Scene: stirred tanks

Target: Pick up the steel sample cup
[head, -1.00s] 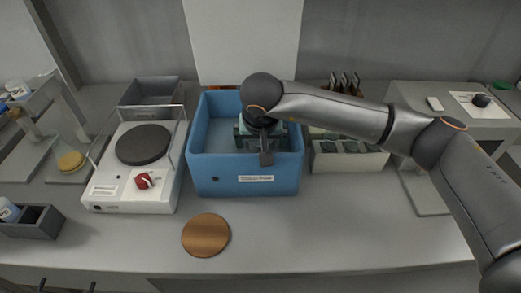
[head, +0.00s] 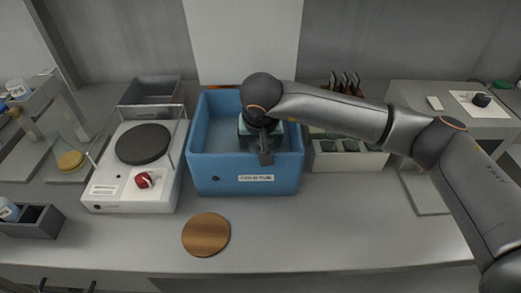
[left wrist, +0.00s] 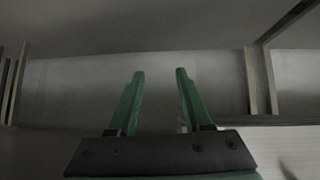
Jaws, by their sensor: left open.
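No steel sample cup can be made out in either view. In the head view my right arm reaches in from the right, and my right gripper (head: 262,140) points down inside the blue tank (head: 243,178). The wrist and hand hide most of its fingers and whatever is between or under them. Only bits of green show around the dark hand, so I cannot tell whether it holds anything. My left gripper (left wrist: 157,75) shows in the left wrist view, with its green fingers apart and nothing between them. It is not in the head view.
A white hotplate (head: 107,190) with a dark round plate and red knob stands left of the tank. A round wooden disc (head: 206,235) lies in front. A pale box with dark compartments (head: 350,160) stands right.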

